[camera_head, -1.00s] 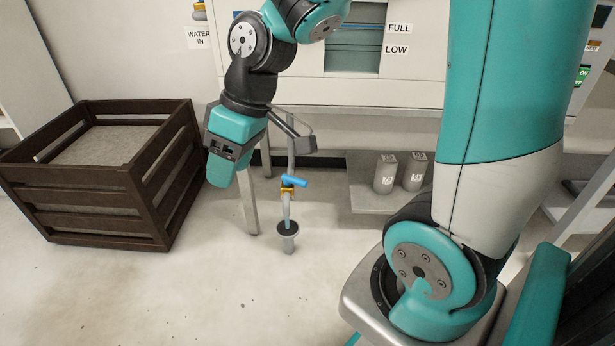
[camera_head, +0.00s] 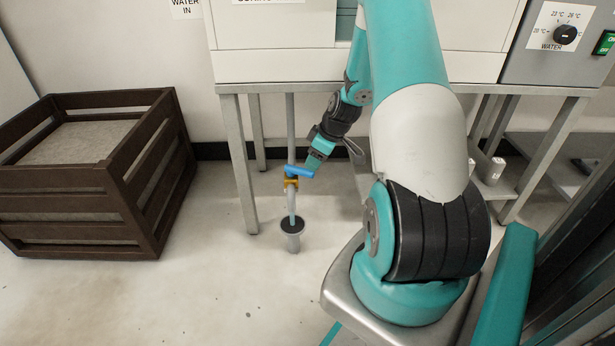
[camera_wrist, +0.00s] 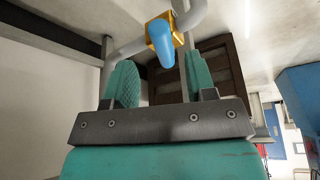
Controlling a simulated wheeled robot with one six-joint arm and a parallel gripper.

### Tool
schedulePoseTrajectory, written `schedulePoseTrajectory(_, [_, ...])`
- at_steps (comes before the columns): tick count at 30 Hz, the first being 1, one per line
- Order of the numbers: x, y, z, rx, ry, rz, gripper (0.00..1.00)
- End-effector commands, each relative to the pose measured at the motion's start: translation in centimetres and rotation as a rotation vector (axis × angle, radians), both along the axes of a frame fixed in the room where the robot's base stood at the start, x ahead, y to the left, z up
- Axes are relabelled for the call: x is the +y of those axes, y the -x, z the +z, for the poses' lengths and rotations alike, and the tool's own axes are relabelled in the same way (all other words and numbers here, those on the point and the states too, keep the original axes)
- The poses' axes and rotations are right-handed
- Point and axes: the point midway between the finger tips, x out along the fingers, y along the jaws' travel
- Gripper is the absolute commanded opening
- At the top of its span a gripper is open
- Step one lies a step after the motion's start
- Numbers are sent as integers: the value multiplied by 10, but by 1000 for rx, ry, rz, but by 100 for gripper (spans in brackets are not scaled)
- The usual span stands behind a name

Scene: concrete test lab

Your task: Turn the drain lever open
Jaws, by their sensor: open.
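The drain lever (camera_head: 299,171) is a blue handle on a brass valve (camera_head: 291,183) in a grey pipe under the bench. It lies roughly crosswise in the head view, its free end to the right. My gripper (camera_head: 313,164) is at that right end, reaching down from the upper right. In the wrist view the lever (camera_wrist: 161,42) points toward the camera, between and slightly above my two open teal fingers (camera_wrist: 159,65). The brass valve (camera_wrist: 167,22) is beyond it. I cannot tell whether a finger touches the lever.
A floor drain cup (camera_head: 292,226) stands under the pipe outlet. A metal bench leg (camera_head: 241,165) is just left of the pipe. A dark slatted crate (camera_head: 150,205) stands at the left. Grey containers (camera_head: 494,171) stand on a low shelf at the right. The front floor is clear.

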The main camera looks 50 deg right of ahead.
Motion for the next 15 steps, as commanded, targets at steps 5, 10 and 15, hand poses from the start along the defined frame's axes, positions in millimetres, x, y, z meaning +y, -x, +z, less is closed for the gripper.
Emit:
schedulePoseTrajectory(5, [5,-13,-35,2,-2,3,51])
schedulePoseTrajectory(10, [8,-20,-48,0,0,4,51])
schedulePoseTrajectory(15, [9,-22,-50,0,0,4,51])
